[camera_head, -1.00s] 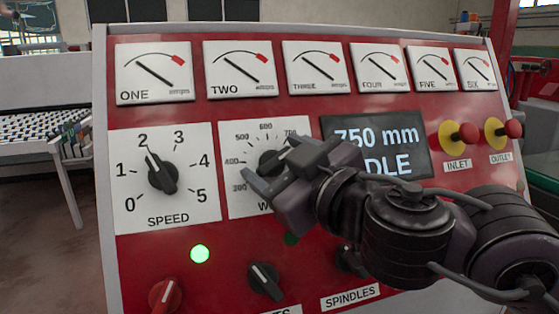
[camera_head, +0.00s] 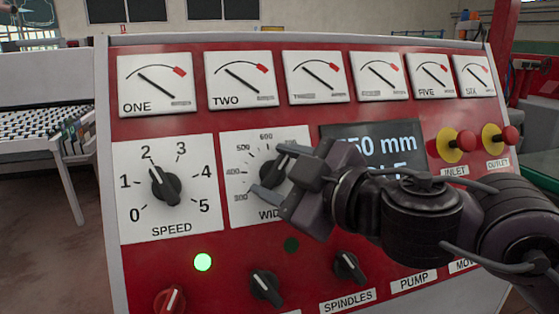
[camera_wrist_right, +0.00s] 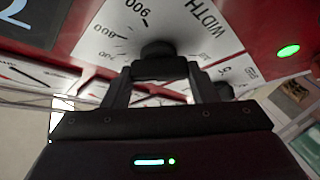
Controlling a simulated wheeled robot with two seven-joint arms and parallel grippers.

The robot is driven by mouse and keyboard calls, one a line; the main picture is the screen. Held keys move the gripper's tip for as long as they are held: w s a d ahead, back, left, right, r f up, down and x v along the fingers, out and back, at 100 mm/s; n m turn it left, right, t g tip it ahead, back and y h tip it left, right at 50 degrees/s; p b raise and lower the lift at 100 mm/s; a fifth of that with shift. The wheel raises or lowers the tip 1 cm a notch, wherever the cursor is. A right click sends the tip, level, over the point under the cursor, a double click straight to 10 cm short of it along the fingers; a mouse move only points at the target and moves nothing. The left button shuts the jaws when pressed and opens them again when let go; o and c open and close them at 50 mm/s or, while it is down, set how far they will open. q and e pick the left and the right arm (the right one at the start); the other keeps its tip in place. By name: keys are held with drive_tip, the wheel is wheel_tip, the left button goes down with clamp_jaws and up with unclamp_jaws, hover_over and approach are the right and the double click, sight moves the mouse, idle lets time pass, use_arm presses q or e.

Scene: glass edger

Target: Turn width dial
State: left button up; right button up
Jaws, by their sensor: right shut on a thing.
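The width dial is a black knob (camera_head: 270,173) on a white square plate (camera_head: 238,140) with a number scale, on the red panel. My right gripper (camera_head: 276,174) is at the dial, with one finger at the knob's upper right and the other at its lower left. It is shut on the knob. In the right wrist view the knob (camera_wrist_right: 158,48) shows between the two fingers (camera_wrist_right: 157,78), beside the word WIDTH. The gripper hides part of the scale and the knob's pointer. My left gripper is out of view.
The speed dial (camera_head: 165,186) is left of the width dial, pointing near 2. Several ammeters (camera_head: 240,80) line the panel's top. Yellow-and-red buttons (camera_head: 455,145) are at the right.

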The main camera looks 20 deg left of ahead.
drive_tip(key=n+g+p, duration=0.1)
drive_tip(key=n, duration=0.1)
drive_tip(key=n+g+h+p, duration=0.1)
drive_tip(key=n, duration=0.1)
drive_tip(key=n+g+p, duration=0.1)
drive_tip(key=n+p, duration=0.1)
drive_tip(key=n, duration=0.1)
drive_tip(key=shift+r+g, duration=0.3)
drive_tip(key=n+g+h+p, duration=0.1)
drive_tip(key=n+h, duration=0.1)
drive_tip(key=n, duration=0.1)
drive_tip(key=shift+n+p, duration=0.3)
drive_tip(key=shift+p, duration=0.1)
drive_tip(key=shift+f+n+g+h, duration=0.15)
drive_tip(key=shift+n+g+h, duration=0.15)
drive_tip(key=shift+n+g, duration=0.15)
drive_tip(key=shift+n+p, duration=0.35)
drive_tip(key=o, duration=1)
